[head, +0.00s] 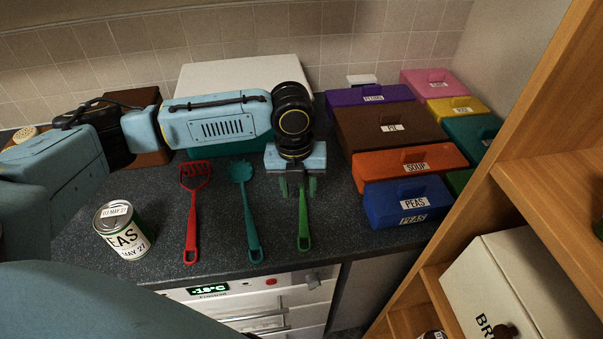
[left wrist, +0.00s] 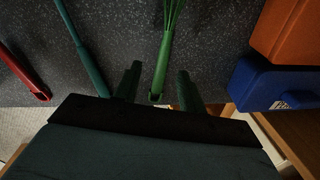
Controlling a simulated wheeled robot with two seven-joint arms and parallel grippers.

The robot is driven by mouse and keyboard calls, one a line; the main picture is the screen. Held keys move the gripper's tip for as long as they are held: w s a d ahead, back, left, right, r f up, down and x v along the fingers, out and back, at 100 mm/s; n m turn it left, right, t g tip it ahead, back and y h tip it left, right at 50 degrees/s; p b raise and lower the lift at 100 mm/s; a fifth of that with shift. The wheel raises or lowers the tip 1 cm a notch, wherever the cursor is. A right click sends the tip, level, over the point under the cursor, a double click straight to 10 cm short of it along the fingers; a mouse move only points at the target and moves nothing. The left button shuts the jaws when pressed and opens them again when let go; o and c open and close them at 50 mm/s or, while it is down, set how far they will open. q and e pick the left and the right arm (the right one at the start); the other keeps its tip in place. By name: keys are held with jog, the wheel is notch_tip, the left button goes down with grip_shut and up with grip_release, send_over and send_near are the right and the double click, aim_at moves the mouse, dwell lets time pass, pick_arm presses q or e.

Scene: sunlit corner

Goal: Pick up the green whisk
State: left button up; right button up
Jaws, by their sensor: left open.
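The green whisk (head: 304,232) lies on the dark countertop, its handle toward the front edge. In the head view my left gripper hides its upper part. In the left wrist view the whisk's green handle (left wrist: 163,62) runs between the fingers, with thin wires at the top edge. My left gripper (head: 298,187) is open and points down over the whisk. The left wrist view shows its two green fingers (left wrist: 157,85) apart, one on each side of the handle, not closed on it. I cannot tell the exact height of the fingertips. My right gripper is not in view.
Left of the whisk lie a teal spoon-like utensil (head: 247,215) and a red slotted turner (head: 191,215). A peas can (head: 123,232) stands further left. Right are a blue peas box (head: 430,194) and an orange soup box (head: 380,163). A wooden shelf (head: 545,165) bounds the right side.

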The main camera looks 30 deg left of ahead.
aim_at(303, 204)
pick_arm(q)
jog(key=shift+w+d+f, duration=0.1)
jog(key=shift+w+f, duration=0.05)
jog(key=shift+f, duration=0.75)
jog(key=f, duration=0.2)
jog(key=shift+w+d+f, duration=0.15)
jog(key=shift+w+f, duration=0.05)
jog(key=shift+f, duration=0.55)
jog(key=c, duration=0.6)
grip_shut()
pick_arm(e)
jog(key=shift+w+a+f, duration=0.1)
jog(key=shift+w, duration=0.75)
